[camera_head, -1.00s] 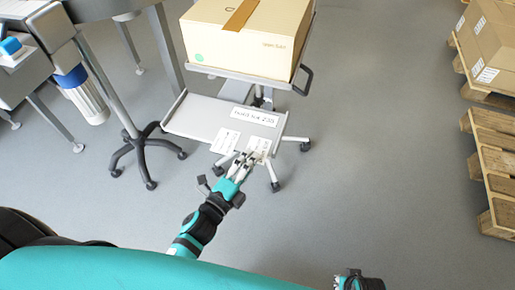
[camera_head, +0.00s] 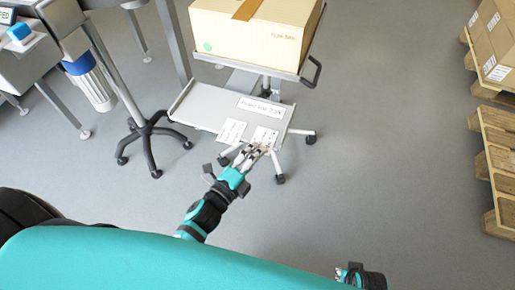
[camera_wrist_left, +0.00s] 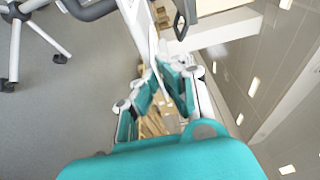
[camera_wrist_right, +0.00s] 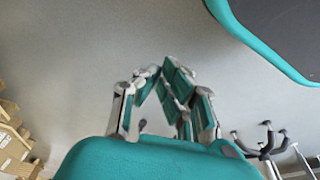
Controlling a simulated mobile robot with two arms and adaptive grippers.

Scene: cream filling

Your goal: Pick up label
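Two white labels lie side by side on the lower shelf of a grey cart: a left label (camera_head: 231,130) and a right label (camera_head: 264,136). A wider printed label (camera_head: 261,104) lies behind them. My left gripper (camera_head: 256,149) is at the shelf's front edge, with its fingertips at the near edge of the right label. In the left wrist view its fingers (camera_wrist_left: 157,68) come close together around a thin pale edge; whether they pinch the label is not clear. My right gripper (camera_wrist_right: 156,72) is empty over the floor, its fingertips together.
A large cardboard box (camera_head: 250,35) stands on the cart's upper shelf. A black-wheeled stand (camera_head: 150,140) and grey machine are on the left. Wooden pallets (camera_head: 497,160) with boxes are on the right. The floor between is clear.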

